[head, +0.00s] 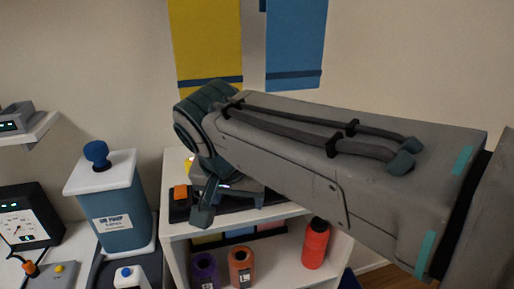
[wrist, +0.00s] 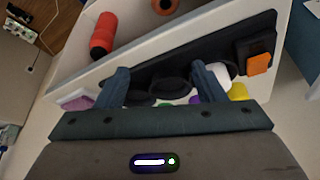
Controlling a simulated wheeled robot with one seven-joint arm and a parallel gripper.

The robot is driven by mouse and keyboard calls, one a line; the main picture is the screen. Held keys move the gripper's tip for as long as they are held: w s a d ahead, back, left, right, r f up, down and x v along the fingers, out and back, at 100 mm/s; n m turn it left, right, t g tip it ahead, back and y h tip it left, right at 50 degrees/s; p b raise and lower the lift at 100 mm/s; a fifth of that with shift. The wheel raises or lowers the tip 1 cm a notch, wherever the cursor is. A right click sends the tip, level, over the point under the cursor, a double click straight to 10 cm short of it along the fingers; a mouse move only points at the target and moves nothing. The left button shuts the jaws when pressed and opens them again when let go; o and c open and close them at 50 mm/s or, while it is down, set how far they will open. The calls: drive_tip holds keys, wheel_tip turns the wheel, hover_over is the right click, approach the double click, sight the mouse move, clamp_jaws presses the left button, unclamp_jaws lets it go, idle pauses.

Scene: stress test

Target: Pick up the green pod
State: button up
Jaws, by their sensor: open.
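My gripper (wrist: 160,68) is open in the wrist view, its two dark teal fingers apart over a black rack (wrist: 143,75) on the white shelf unit. A small green patch, likely the green pod (wrist: 165,104), shows low between the fingers beyond the rack; the palm hides most of it. A purple piece (wrist: 195,100) and a yellow piece (wrist: 238,92) lie to its right, and a pink piece (wrist: 75,103) to its left. In the head view, my arm and gripper cover most of the rack top, and I cannot make out the green pod there.
An orange block (head: 180,192) sits at the rack's left end. A blue canister (head: 118,205) with a white lid stands to the left. Yellow and blue panels hang on the wall behind.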

drive_tip(key=w+d+p, duration=0.1)
drive_tip(key=w, duration=0.4)
drive_tip(key=w+d+p, duration=0.1)
drive_tip(key=w, duration=0.4)
drive_tip(key=w+p, duration=0.1)
drive_tip(key=w, duration=0.4)
drive_tip(key=shift+w+d+p, duration=0.35)
drive_tip(key=shift+w+d, duration=0.05)
drive_tip(key=w, duration=0.1)
drive_tip(key=w+p, duration=0.1)
drive_tip(key=shift+w+d+r, duration=0.1)
drive_tip(key=shift+w+d, duration=0.05)
drive_tip(key=shift+w, duration=0.15)
drive_tip(key=shift+x, duration=1.25)
drive_tip(key=shift+w+d+f, duration=0.1)
drive_tip(key=shift+w+f, duration=0.15)
drive_tip(key=shift+f, duration=0.1)
drive_tip(key=c, duration=1.1)
